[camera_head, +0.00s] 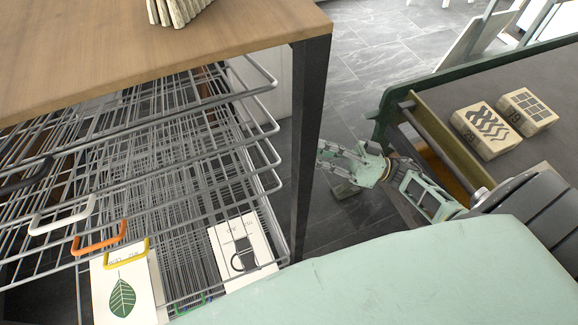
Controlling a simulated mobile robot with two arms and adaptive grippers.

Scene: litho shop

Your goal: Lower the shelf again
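A drying rack of stacked wire shelves (262,134) stands under the wooden tabletop at the left. Its shelves have coloured handles at the front: black (28,177), white (62,219), orange (99,239), yellow (126,252) and green (189,304). The upper shelves look stacked one above another; I cannot tell which shelf is raised. My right gripper (326,157) is to the right of the rack, beyond the dark table leg, and touches no shelf. It seems empty, but its finger opening is unclear. My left gripper is not in view.
The wooden tabletop (120,60) and dark leg (308,130) bound the rack. A leaf print (122,297) and another print (226,233) lie low in it. A green-edged table (440,75) with two carved blocks (485,131) (527,111) stands right. Tiled floor lies between.

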